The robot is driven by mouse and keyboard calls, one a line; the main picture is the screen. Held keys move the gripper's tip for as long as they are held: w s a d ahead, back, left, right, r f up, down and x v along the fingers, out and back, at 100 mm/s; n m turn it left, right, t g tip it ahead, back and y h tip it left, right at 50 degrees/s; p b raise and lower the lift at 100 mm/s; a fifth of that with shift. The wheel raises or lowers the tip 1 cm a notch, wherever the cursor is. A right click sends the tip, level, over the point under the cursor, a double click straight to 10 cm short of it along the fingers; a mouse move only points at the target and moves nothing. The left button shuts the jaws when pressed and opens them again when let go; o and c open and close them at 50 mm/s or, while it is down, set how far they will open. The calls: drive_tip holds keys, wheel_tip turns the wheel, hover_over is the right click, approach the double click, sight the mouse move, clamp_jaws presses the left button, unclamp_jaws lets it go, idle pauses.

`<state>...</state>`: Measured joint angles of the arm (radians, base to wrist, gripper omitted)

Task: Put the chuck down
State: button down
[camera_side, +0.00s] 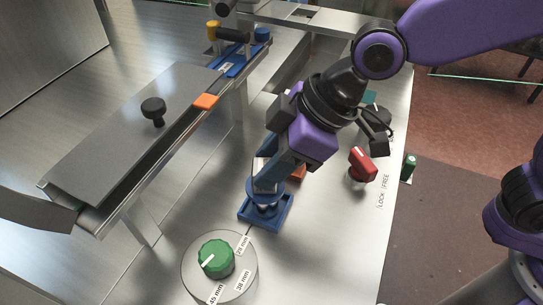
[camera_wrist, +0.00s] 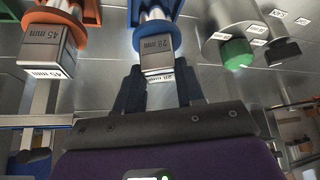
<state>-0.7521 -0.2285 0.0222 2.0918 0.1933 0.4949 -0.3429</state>
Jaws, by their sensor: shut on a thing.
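The chuck (camera_wrist: 158,48) is a grey block labelled 28 mm with a blue flange and a pale stem, seen in the wrist view. In the side view the chuck (camera_side: 267,178) stands nearly upright at a square blue holder (camera_side: 281,221) on the steel bench. My gripper (camera_side: 273,172) points down, with its fingers on either side of the chuck. In the wrist view my gripper (camera_wrist: 160,90) is shut on its block. The chuck's lower end is at the blue holder, but I cannot tell whether it is fully seated.
A 45 mm chuck (camera_wrist: 48,50) stands in an orange holder close beside. A green knob (camera_side: 216,258) on a dial marked with sizes is in front. A red knob (camera_side: 362,163) sits near the LOCK/FREE marking. A raised metal rail (camera_side: 150,165) runs along the left.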

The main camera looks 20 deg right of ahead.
drive_tip(key=c, duration=0.7)
unclamp_jaws()
drive_tip(key=shift+f, duration=0.1)
drive_tip(key=shift+r, duration=0.25)
drive_tip(key=v, duration=1.2)
drive_tip(key=shift+d+f, duration=0.15)
